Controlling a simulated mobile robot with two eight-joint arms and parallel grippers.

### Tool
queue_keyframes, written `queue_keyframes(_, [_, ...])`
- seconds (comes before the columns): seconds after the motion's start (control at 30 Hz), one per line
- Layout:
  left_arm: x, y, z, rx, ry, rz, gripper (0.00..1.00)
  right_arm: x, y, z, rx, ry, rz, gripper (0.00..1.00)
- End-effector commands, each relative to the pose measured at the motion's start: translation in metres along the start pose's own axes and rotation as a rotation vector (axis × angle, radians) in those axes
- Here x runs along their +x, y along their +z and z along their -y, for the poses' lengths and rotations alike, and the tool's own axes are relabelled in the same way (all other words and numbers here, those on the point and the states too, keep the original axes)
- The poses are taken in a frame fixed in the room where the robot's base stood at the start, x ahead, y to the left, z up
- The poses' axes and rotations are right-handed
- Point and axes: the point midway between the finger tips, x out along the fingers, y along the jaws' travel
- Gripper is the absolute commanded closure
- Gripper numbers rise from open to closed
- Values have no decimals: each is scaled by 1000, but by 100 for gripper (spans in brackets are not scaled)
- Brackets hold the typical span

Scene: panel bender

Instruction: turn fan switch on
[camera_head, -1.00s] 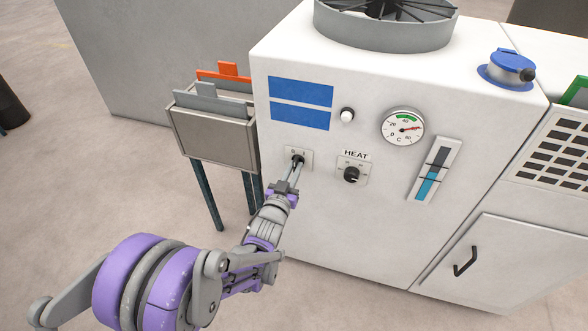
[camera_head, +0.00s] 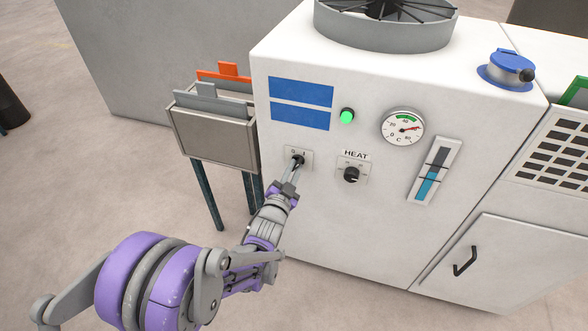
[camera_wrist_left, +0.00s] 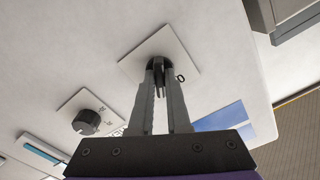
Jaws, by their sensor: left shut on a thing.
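The fan switch (camera_head: 299,159) is a small black knob on a square plate marked 0 and I on the white cabinet's front. My left gripper (camera_head: 297,164) is shut on this knob. In the left wrist view the fingers (camera_wrist_left: 160,75) close around the dark knob (camera_wrist_left: 157,63) at the middle of its plate (camera_wrist_left: 180,50). The fingers hide part of the knob, so its exact angle is hard to tell. The round lamp (camera_head: 347,116) above and right of the switch is lit green. The fan (camera_head: 385,15) sits on top of the cabinet. My right gripper is not in view.
The HEAT knob (camera_head: 351,174) is just right of the switch, with a dial gauge (camera_head: 403,128) and a blue level strip (camera_head: 434,172) beyond. A grey holder with folders (camera_head: 215,139) stands close on the left. The floor in front is clear.

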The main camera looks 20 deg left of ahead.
Motion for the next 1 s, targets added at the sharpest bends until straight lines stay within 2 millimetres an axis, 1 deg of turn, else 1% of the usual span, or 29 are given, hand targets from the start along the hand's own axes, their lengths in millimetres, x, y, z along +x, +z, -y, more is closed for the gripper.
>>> queue_keyframes(0.37, [0,0,0,6,1,1,100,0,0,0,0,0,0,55])
queue_keyframes(0.4, [0,0,0,6,1,1,78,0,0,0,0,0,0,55])
queue_keyframes(0.53, [0,0,0,6,0,1,55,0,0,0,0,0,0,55])
queue_keyframes(0.87, [-2,0,0,4,0,0,55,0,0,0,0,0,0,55])
queue_keyframes(0.97, [-12,0,0,5,0,0,55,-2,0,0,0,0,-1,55])
queue_keyframes(1.0, [-19,0,0,5,0,0,55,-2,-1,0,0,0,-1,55])
